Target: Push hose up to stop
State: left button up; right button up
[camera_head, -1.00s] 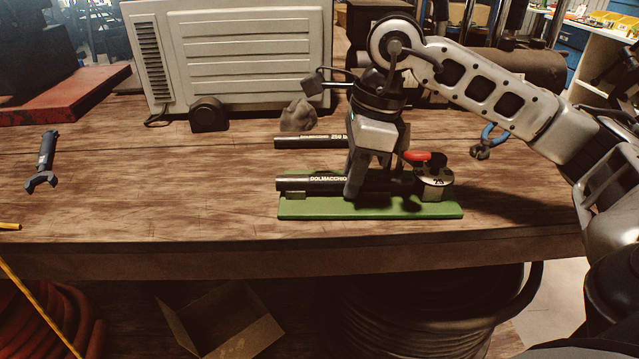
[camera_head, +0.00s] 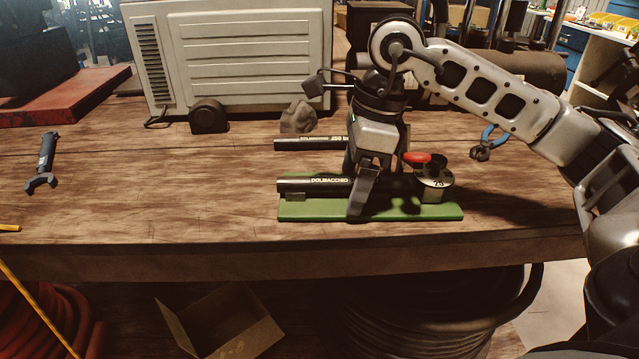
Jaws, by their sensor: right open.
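A black hose (camera_head: 315,185) with white lettering lies along a green base plate (camera_head: 305,210) on the wooden bench. Its right part runs behind my gripper toward a round metal stop piece (camera_head: 433,186) with a red top (camera_head: 417,157) at the plate's right end. Whether the hose touches that piece is hidden. My right gripper (camera_head: 360,205) points down over the middle of the hose, with one finger in front of it. The far finger is mostly hidden. The gripper is open. My left gripper is not in view.
A second black hose (camera_head: 300,144) lies behind the plate. A crumpled grey lump (camera_head: 298,117), a white panelled unit (camera_head: 245,55) and a dark block (camera_head: 209,116) stand farther back. A wrench (camera_head: 44,162) lies at left.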

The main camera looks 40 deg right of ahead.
dwell(0.4)
jog(key=shift+r+p, duration=0.45)
jog(key=shift+r, duration=0.45)
jog(key=shift+r+p, duration=1.85)
jog(key=shift+r, duration=0.15)
jog(key=shift+r+p, duration=1.35)
jog(key=shift+r, duration=0.35)
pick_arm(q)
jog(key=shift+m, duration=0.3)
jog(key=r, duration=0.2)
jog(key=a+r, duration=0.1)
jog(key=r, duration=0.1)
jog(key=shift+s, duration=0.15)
pick_arm(e)
jog(key=shift+f, duration=0.1)
